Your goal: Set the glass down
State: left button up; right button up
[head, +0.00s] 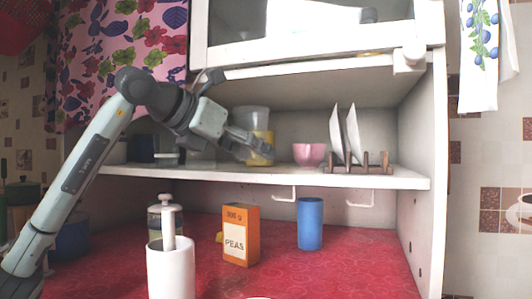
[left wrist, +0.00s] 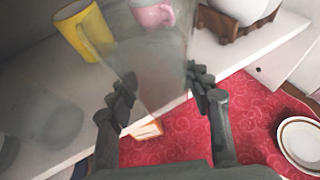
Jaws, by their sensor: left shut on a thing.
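The clear glass (left wrist: 150,75) is between the fingers of my left gripper (left wrist: 163,92) in the left wrist view, and the fingers are shut on it. Shelf things show through it. In the head view my left gripper (head: 262,150) is at the front of the middle shelf (head: 300,180), in front of a yellow mug (head: 264,135). The glass's outline is hard to make out there, and I cannot tell whether its base touches the shelf. My right gripper is not in view.
Another clear vessel (left wrist: 52,122) is on the shelf. Below, a peas box (head: 240,235), blue cup (head: 310,224) and white cylinder (head: 171,272) stand on the red counter.

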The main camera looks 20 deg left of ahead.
aim_at(266, 172)
pick_arm(q)
jog(key=w, duration=0.1)
jog(key=w+d, duration=0.1)
jog(key=w+d+p, duration=0.1)
jog(key=w, duration=0.1)
jog(key=shift+r, duration=0.1)
jog(key=shift+w+f, duration=0.1)
jog(key=shift+f, duration=0.55)
jog(key=shift+a+f, duration=0.15)
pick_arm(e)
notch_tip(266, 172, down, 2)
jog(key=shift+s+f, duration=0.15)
pick_arm(q)
jog(key=shift+f, duration=0.1)
jog(key=shift+f, duration=0.1)
jog(key=o, duration=1.5)
jog(key=shift+c, duration=0.2)
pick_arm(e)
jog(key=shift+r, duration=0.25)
